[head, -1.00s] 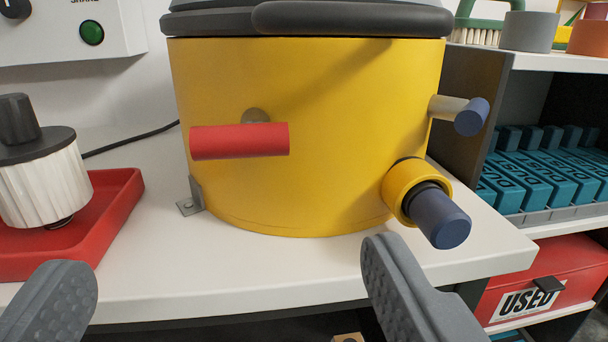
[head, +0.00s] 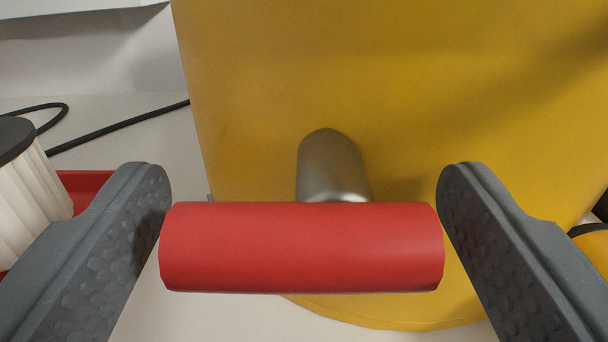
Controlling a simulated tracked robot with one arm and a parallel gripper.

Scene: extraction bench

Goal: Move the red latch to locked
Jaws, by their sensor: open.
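The red latch (head: 300,248) is a horizontal cylindrical bar in the middle of the head view. It sits on the end of a grey metal stem (head: 333,165) that comes out of the yellow drum (head: 480,90). My gripper (head: 303,190) is open, with one dark grey finger off each end of the bar. The fingers straddle the bar along its length, with the left fingertip very close to its left end. I cannot tell whether either finger touches it. The bar hides the lower part of the stem.
At the left, a white pleated filter (head: 30,205) with a dark cap stands by a red tray (head: 85,184). A black cable (head: 120,128) runs across the white bench (head: 190,318) behind. A yellow fitting (head: 594,245) shows at the right edge.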

